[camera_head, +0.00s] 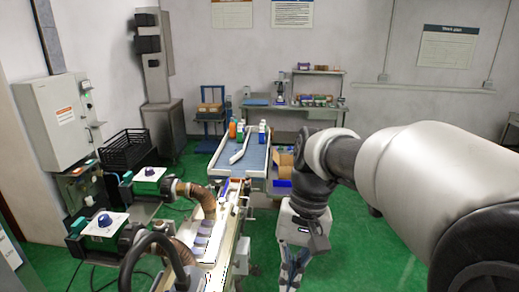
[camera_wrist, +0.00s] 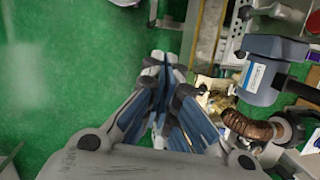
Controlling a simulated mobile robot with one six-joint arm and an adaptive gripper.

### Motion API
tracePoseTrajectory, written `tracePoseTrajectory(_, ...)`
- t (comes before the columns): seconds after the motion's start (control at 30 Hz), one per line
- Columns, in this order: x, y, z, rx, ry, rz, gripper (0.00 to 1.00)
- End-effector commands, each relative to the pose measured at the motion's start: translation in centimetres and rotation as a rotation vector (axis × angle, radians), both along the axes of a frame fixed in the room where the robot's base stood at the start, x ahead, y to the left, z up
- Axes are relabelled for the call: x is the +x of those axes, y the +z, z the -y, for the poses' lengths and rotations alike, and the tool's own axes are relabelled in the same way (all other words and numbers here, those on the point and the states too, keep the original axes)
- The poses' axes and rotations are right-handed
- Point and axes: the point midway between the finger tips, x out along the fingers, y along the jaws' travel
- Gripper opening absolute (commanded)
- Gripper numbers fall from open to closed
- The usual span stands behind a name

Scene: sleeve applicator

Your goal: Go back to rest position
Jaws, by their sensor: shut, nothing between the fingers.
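My gripper (camera_head: 291,272) hangs pointing down at the lower middle of the head view, over the green floor and to the right of the machine line. In the wrist view my gripper (camera_wrist: 160,75) shows from behind, with its fingertips together and nothing between them. Below it in the wrist view are green floor and the edge of the machine line. My white and dark arm reaches in from the right of the head view.
The sleeve machine (camera_head: 205,235) with brown hoses stands left of my gripper. A blue-topped conveyor (camera_head: 255,155) holding bottles lies beyond it. A cardboard box (camera_head: 284,160) sits beside the conveyor. A workbench (camera_head: 300,112) stands at the back. Green floor (camera_head: 385,250) is open at the right.

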Motion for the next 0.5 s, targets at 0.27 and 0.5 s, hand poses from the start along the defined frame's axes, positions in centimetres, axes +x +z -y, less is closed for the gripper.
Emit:
tracePoseTrajectory(0.27, -7.6, -4.7, 4.9, -0.070, 0.053, 0.313, 0.00)
tracePoseTrajectory(0.5, -12.4, -9.9, 7.6, -0.147, 0.105, 0.526, 0.00)
